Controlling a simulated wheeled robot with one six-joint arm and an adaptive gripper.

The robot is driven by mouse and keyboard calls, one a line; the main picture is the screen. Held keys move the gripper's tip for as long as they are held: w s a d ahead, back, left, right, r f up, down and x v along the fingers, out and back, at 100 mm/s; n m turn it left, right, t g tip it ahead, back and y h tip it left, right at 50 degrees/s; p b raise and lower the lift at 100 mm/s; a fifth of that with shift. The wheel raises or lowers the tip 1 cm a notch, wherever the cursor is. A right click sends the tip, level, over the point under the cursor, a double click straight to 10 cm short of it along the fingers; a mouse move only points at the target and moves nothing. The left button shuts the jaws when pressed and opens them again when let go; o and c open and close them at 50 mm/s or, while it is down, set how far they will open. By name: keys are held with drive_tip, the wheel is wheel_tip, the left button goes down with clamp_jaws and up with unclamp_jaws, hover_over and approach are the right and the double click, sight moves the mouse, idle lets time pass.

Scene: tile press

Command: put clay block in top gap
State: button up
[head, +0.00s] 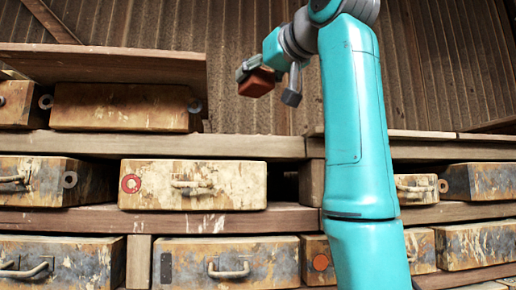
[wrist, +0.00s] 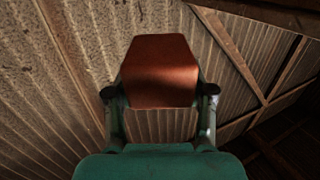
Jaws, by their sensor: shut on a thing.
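The clay block (head: 257,82) is a reddish-brown block with angled edges. My gripper (head: 267,80) is shut on it and holds it in the air, above the top shelf board and in front of the corrugated wall. In the wrist view the block (wrist: 160,70) sits between the two dark fingertips. On the top row, the space right of the last weathered box (head: 125,107) is open above the board. A dark narrow gap (head: 283,185) shows in the middle row, right of the box with the red ring. I cannot tell which opening is the top gap.
Weathered boxes with handles fill the middle and bottom rows, such as the pale box (head: 193,185) and the box below it (head: 226,262). A plank (head: 110,64) lies over the top-left boxes. My arm hides part of the shelves right of centre.

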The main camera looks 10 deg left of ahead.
sight(257, 98)
wheel_tip(257, 98, down, 5)
drive_tip(key=shift+w+r, duration=0.15)
drive_tip(key=shift+f, duration=2.6)
drive_tip(key=shift+f, duration=0.15)
drive_tip(key=o, duration=1.3)
drive_tip(key=shift+o, duration=0.2)
